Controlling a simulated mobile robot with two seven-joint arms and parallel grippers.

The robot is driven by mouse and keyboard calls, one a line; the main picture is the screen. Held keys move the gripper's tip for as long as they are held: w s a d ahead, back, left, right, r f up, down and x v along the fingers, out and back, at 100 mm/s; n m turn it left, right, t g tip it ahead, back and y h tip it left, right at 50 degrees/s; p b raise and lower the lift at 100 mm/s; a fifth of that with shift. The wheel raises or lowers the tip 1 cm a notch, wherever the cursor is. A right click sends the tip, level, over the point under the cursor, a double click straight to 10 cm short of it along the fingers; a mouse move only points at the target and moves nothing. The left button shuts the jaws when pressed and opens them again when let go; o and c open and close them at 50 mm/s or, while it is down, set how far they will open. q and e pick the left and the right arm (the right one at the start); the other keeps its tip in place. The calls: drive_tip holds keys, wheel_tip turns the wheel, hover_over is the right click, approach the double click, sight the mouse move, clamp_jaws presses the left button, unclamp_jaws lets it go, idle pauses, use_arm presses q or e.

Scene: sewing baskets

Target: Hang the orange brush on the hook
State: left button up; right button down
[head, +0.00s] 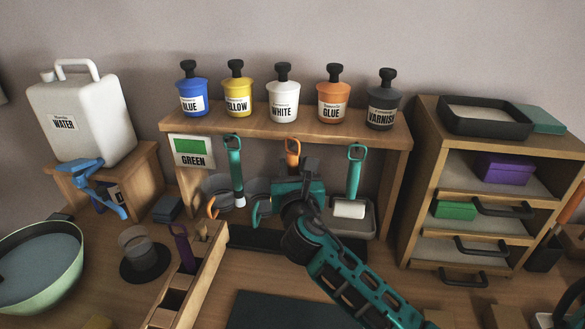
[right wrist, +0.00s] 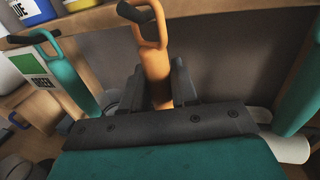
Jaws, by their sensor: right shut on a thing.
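The orange brush (head: 293,147) is upright under the front edge of the wooden shelf, between two hanging teal brushes. My right gripper (head: 294,172) is shut on its handle. In the right wrist view the orange handle (right wrist: 156,72) stands between the two dark fingers of my gripper (right wrist: 159,88). Its loop is at the dark hook (right wrist: 130,11), which overlaps the loop's opening. I cannot tell whether the loop's weight rests on the hook. The brush's lower end is hidden behind my gripper. My left gripper is not in view.
A teal brush (head: 235,165) hangs to the left and another teal brush (head: 355,170) to the right, close to my gripper. Several paint pots line the shelf (head: 235,126) above. A drawer cabinet (head: 425,140) stands right; a wooden tool box (head: 205,275) stands front left.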

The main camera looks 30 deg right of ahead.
drive_tip(key=c, duration=0.8)
unclamp_jaws()
drive_tip(key=v, duration=1.3)
